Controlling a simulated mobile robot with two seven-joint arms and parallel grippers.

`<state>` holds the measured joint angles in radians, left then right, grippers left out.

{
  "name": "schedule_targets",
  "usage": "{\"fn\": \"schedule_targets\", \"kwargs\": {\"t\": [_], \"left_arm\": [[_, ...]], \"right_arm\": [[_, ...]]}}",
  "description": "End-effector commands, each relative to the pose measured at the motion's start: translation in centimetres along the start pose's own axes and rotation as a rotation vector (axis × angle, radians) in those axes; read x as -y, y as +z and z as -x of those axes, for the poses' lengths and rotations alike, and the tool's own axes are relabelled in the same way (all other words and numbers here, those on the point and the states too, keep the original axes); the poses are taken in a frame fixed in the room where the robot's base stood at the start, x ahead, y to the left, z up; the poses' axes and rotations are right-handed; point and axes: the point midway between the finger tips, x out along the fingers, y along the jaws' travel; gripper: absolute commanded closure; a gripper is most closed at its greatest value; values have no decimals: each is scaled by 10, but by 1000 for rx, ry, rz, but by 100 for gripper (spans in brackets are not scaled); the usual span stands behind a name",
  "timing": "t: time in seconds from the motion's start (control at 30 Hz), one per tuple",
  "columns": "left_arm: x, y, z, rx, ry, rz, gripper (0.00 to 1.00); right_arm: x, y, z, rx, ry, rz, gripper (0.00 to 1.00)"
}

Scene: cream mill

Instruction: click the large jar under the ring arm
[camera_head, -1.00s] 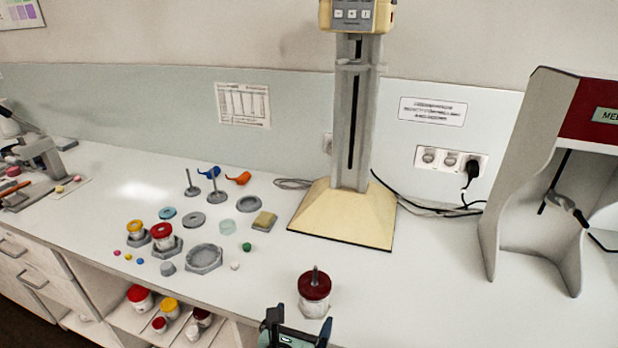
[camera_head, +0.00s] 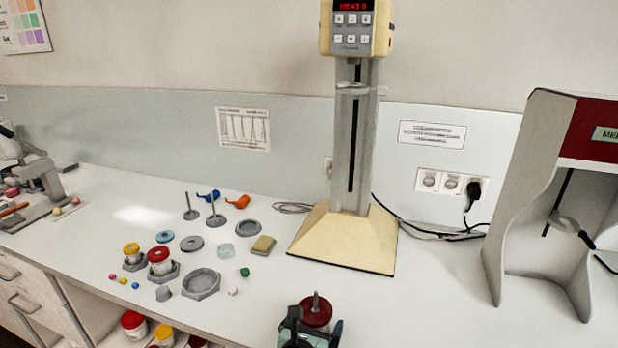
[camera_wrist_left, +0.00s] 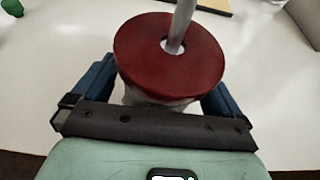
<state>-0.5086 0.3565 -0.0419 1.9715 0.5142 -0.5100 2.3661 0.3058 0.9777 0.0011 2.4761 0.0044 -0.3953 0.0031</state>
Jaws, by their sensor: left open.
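The large jar (camera_head: 316,310) has a dark red lid with a grey metal shaft standing up from its centre. It is upright on the front of the bench. My left gripper (camera_head: 315,325) is open at the jar, and in the left wrist view its blue fingers (camera_wrist_left: 160,95) lie on either side of the jar (camera_wrist_left: 165,50). Whether they touch it I cannot tell. The lower jar is hidden by the gripper. The ring arm (camera_head: 358,88) sticks out high on the grey column of the cream mill (camera_head: 345,240), behind the jar. My right gripper is not in view.
Left of the mill are small jars in holders (camera_head: 160,262), an empty grey hexagonal holder (camera_head: 201,284), discs and stirrers. A grey-and-red machine (camera_head: 520,190) stands on the right. Cables run behind the mill. The bench between jar and mill base is clear.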

Motion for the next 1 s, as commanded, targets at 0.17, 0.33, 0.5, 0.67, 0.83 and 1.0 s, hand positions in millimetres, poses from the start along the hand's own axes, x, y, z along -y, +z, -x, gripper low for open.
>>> {"fn": "schedule_targets", "kwargs": {"t": [0.17, 0.33, 0.5, 0.67, 0.83, 1.0], "left_arm": [[0, 0, 0, 0, 0, 0, 13], [0, 0, 0, 0, 0, 0, 60], [0, 2, 1, 2, 0, 0, 66], [0, 6, 2, 3, 0, 0, 66], [0, 11, 4, 3, 0, -1, 66], [0, 16, 6, 3, 1, 1, 66]], "right_arm": [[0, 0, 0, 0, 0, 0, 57], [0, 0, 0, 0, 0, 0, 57], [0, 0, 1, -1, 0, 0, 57], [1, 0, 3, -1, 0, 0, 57], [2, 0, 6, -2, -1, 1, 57], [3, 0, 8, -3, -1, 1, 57]]}}
